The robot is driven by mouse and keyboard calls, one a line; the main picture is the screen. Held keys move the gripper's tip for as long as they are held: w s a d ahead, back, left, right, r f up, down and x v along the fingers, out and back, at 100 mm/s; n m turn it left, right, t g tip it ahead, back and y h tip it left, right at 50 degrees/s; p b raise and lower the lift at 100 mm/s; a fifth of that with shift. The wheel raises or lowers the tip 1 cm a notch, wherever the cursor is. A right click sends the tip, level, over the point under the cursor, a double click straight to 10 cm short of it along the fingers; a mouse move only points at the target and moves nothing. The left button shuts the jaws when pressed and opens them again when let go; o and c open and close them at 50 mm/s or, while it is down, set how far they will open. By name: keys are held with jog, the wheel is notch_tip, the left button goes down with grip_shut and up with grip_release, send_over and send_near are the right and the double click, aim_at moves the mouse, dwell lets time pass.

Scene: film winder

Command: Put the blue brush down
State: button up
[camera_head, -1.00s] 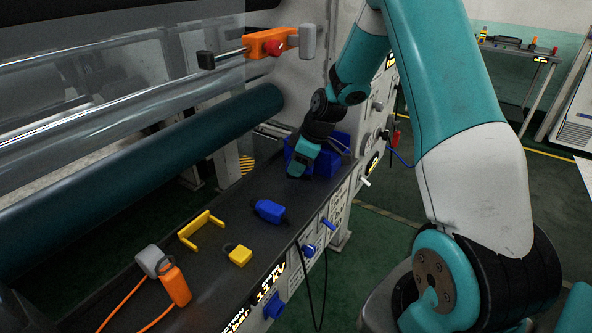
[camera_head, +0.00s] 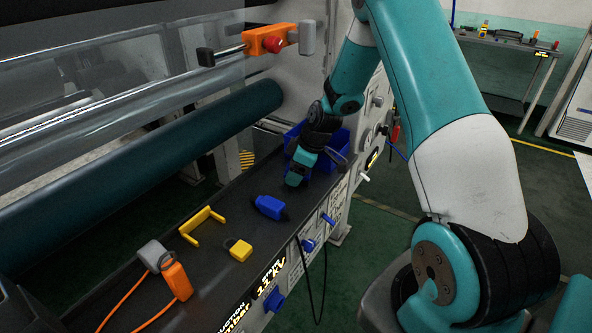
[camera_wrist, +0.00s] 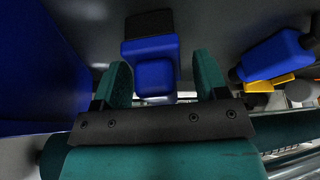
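In the wrist view the blue brush (camera_wrist: 154,73), a blue block with a dark end pointing away, lies between my gripper's two green fingers (camera_wrist: 162,78). Gaps show on both sides of its near part, so the fingers look open around it. In the head view my gripper (camera_head: 297,176) points down low over the dark shelf (camera_head: 222,262), beside the blue bin (camera_head: 336,140). The brush is mostly hidden there by my gripper. Whether the brush rests fully on the shelf is hard to tell.
A second blue item (camera_head: 270,207), a yellow handle (camera_head: 201,227), a yellow block (camera_head: 239,250) and an orange tool (camera_head: 176,280) lie along the shelf. The bin wall (camera_wrist: 35,75) stands close on the left in the wrist view. A dark roller (camera_head: 150,165) runs behind the shelf.

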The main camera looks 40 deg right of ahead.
jog(key=b+v, duration=0.2)
jog(key=v, duration=1)
jog(key=s+a+r+g+y, duration=0.1)
jog(key=s+a+r, duration=0.3)
jog(key=a, duration=0.5)
jog(key=s+a+r, duration=0.3)
jog(key=a, duration=0.6)
jog(key=s+a+r+g, duration=0.1)
jog(key=s+a, duration=0.4)
jog(key=s, duration=0.3)
jog(key=s+a+r+m+g, duration=0.1)
jog(key=s+a+r, duration=0.1)
jog(key=s+a, duration=0.3)
jog(key=s, duration=0.4)
jog(key=shift+s, duration=0.25)
